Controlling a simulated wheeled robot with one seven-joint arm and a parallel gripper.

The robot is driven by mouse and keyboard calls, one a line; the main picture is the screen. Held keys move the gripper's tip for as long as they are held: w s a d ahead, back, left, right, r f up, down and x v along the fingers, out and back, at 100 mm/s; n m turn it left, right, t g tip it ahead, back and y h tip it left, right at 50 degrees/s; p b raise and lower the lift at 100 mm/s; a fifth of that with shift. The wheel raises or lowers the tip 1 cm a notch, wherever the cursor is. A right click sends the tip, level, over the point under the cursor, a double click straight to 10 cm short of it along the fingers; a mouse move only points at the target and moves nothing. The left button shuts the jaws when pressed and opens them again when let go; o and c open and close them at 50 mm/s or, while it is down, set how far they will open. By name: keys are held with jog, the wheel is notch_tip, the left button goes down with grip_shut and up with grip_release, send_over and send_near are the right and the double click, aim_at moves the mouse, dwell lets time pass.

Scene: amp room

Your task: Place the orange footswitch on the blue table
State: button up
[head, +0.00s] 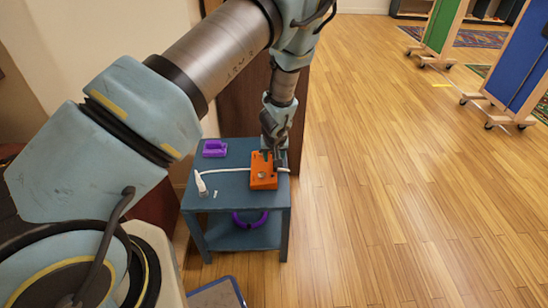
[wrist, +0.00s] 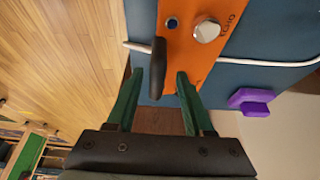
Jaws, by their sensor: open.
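The orange footswitch (head: 263,172) lies on the blue table (head: 225,187), towards the right of its top. In the wrist view the footswitch (wrist: 190,45) shows a silver button and a dark round socket. My gripper (head: 271,156) is at the far end of the footswitch, close to it. In the wrist view my gripper (wrist: 159,78) has its two green fingers apart. A dark rounded piece (wrist: 158,67) shows between the fingertips, beside the footswitch's edge; I cannot tell what it belongs to. Whether the fingers touch the footswitch is unclear.
A white cable (head: 228,170) runs across the tabletop at the footswitch. A purple object (head: 214,148) sits at the back left of the table. A purple ring-shaped thing (head: 249,219) is on the lower shelf. Open wooden floor (head: 400,190) lies to the right.

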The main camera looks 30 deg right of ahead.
jog(key=v, duration=1.1)
jog(key=shift+r, duration=0.35)
jog(key=w+a+r+n+g+y, duration=0.1)
jog(key=a+r, duration=0.4)
jog(key=a, duration=0.4)
jog(key=a+r+n, duration=0.1)
jog(key=a+r, duration=0.4)
jog(key=a, duration=0.4)
jog(key=w+a+r+n+g+y, duration=0.1)
jog(key=a+r, duration=0.3)
jog(key=a, duration=0.5)
jog(key=s+a+r, duration=0.4)
jog(key=s+a, duration=0.3)
jog(key=a, duration=0.2)
jog(key=shift+a+r+n, duration=0.3)
jog(key=shift+a+n, duration=0.05)
jog(key=shift+n, duration=0.05)
notch_tip(320, 180, up, 14)
jog(key=p, duration=1.4)
jog(key=shift+r+p, duration=0.2)
jog(key=shift+p, duration=0.1)
jog(key=shift+w, duration=0.1)
